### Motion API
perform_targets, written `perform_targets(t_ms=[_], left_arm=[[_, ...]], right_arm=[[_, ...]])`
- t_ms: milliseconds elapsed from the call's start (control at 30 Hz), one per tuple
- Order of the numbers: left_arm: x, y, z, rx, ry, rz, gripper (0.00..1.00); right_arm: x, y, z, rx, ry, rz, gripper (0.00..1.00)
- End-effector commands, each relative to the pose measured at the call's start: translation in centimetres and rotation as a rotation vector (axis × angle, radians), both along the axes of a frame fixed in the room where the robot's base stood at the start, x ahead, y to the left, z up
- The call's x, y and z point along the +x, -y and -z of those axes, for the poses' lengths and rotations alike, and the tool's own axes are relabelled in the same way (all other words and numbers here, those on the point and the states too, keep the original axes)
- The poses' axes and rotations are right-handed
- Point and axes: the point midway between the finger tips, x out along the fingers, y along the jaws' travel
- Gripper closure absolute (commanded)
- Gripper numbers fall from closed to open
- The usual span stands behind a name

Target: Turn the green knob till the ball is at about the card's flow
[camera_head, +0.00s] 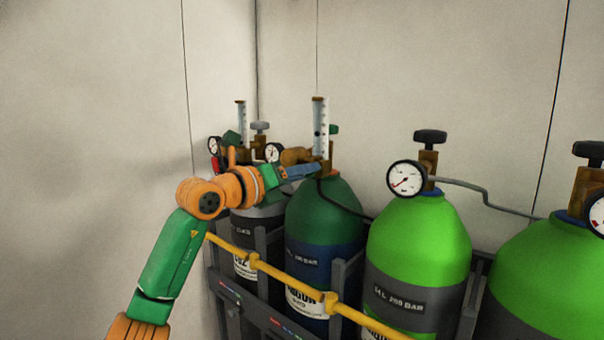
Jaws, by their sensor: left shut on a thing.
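My left gripper (318,169) reaches in from the left and is shut at the foot of an upright clear flow tube (320,118) on the dark green cylinder (326,203). The green knob between its fingers is hidden by them. A small dark spot, likely the ball (318,133), shows in the lower half of the tube; the scale marks are too small to read. A second flow tube (241,122) stands farther left. I cannot make out a card with a flow value. My right gripper is not in view.
Two bright green cylinders (418,238) with gauges (406,178) and black handwheels (430,136) stand to the right. A yellow bar (290,282) runs across the front of the rack. Bare pale walls are behind, with free room at the left.

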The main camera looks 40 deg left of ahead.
Motion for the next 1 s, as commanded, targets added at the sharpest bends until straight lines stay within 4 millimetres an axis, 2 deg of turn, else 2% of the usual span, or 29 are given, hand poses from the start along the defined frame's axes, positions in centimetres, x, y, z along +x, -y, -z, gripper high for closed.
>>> perform_targets(t_ms=[367, 400, 500, 800, 867, 1000], left_arm=[[0.0, 0.0, 0.0, -0.005, 0.0, 0.001, 1.0], [0.0, 0.0, 0.0, -0.004, 0.0, 0.001, 0.63], [0.0, 0.0, 0.0, -0.004, 0.0, 0.001, 0.36], [-0.2, 0.0, 0.1, -0.003, 0.001, -0.001, 0.36], [-0.9, -0.2, 0.3, -0.003, 0.002, -0.002, 0.36], [-3.9, -0.6, 0.5, 0.0, 0.004, -0.004, 0.36]], right_arm=[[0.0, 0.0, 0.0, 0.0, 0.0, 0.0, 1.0], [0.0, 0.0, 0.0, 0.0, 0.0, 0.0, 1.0], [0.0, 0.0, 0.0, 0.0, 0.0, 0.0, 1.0], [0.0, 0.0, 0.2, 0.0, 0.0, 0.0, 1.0], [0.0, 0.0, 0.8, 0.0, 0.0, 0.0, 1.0], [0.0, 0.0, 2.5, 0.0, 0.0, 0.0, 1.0]])
